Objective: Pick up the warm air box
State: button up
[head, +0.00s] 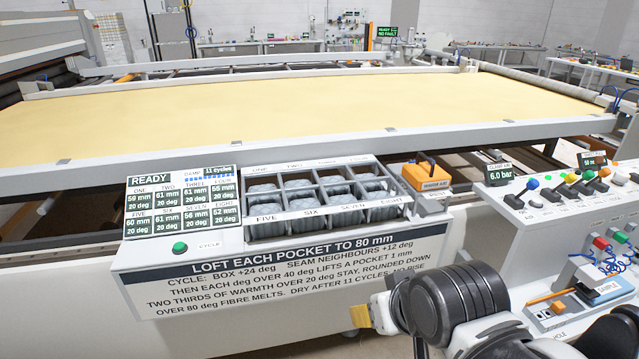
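The warm air box (427,178) is a small orange block with a dark handle on top and a dark label on its front. It sits upright on the right end of the white loft station, just right of the grid of pockets (318,211). My arm shows at the lower right, in front of and below the box. What seems to be the end of my gripper (372,317), with a yellowish pad, shows left of the dark joint, well apart from the box. The rest of the gripper is hidden, so its opening does not show.
The pockets hold grey filling. Left of them are a READY display (182,205) and a green button (180,248). A control console (560,215) with knobs and levers stands right of the box. A wide yellow quilting bed (290,105) lies behind.

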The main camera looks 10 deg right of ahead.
aim_at(423, 177)
jog(key=i+l+z, duration=0.35)
jog(key=l, duration=0.2)
jog(key=i+l+z, duration=0.35)
jog(key=l, duration=0.2)
jog(key=i+l+z, duration=0.35)
jog(key=k+l, duration=0.1)
